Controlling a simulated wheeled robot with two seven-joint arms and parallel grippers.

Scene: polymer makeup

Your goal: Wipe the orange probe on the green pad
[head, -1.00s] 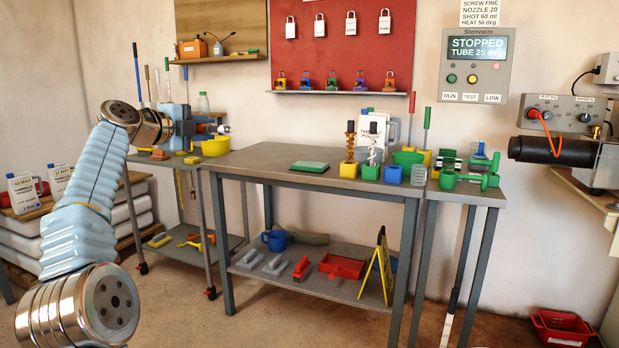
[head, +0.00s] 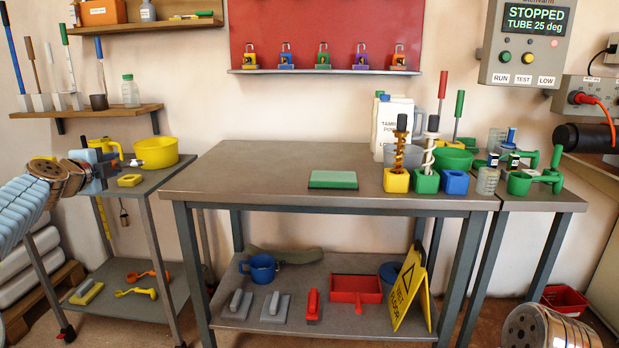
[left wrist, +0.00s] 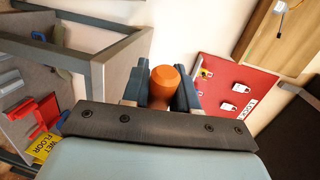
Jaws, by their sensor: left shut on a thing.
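The green pad (head: 333,179) lies flat on the grey middle table, near its front edge. My left gripper (head: 112,163) is at the left of the head view, over the small side trolley and just left of the yellow bowl. In the left wrist view my left gripper (left wrist: 170,88) is shut on the orange probe (left wrist: 170,78), whose rounded orange end shows between the two fingers. The rest of the probe is hidden there, and its orange part is not clear in the head view. The gripper is well apart from the pad. My right gripper is out of view.
The yellow bowl (head: 156,152) and a yellow block (head: 130,180) are on the trolley. Augers in coloured blocks (head: 397,180), a white jug (head: 395,122) and a green bowl (head: 452,159) crowd the table's right end. The tabletop left of the pad is clear.

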